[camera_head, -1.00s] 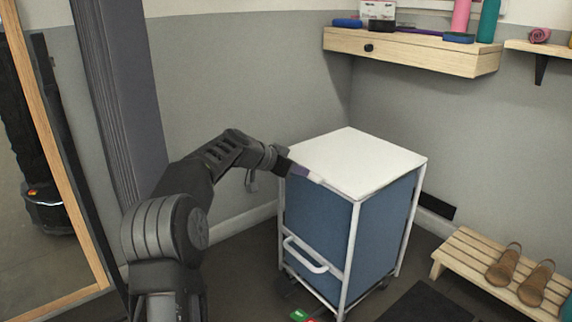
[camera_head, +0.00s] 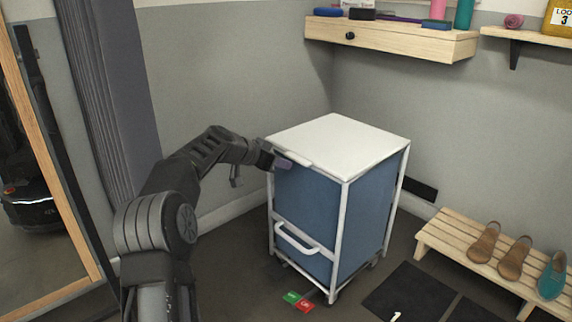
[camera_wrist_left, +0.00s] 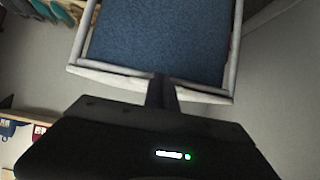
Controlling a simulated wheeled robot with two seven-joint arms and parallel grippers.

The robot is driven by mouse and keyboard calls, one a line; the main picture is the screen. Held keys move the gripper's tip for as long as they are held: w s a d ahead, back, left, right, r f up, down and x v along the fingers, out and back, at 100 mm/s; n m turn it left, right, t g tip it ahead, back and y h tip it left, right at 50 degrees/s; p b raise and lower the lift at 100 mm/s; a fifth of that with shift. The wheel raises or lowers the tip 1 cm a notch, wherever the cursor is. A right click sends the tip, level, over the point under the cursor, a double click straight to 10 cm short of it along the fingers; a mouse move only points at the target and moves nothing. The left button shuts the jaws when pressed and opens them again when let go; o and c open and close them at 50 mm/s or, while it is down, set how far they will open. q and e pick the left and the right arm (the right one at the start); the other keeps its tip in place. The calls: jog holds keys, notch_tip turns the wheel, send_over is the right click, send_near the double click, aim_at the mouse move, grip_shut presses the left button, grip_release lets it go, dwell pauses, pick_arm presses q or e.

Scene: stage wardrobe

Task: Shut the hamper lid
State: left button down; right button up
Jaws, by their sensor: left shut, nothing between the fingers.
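The hamper (camera_head: 310,215) is a blue fabric box in a white frame on wheels. Its white lid (camera_head: 338,143) lies flat across the top, with no gap that I can make out. My left gripper (camera_head: 290,161) is shut and empty at the lid's front left edge, beside the white lip there. I cannot tell whether it touches. In the left wrist view the gripper (camera_wrist_left: 160,82) lies against or close to the white frame bar, with the blue fabric (camera_wrist_left: 160,40) beyond. My right gripper is not in view.
A wooden drawer shelf (camera_head: 390,38) hangs on the wall behind. A slatted bench (camera_head: 455,245) with shoes stands at the right. Dark mats (camera_head: 410,292) and small green and red pieces (camera_head: 297,301) lie on the floor. A wood-framed mirror (camera_head: 50,150) stands at the left.

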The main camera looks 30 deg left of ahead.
pick_arm(q)
jog(key=v, duration=0.6)
jog(key=shift+p, duration=0.45)
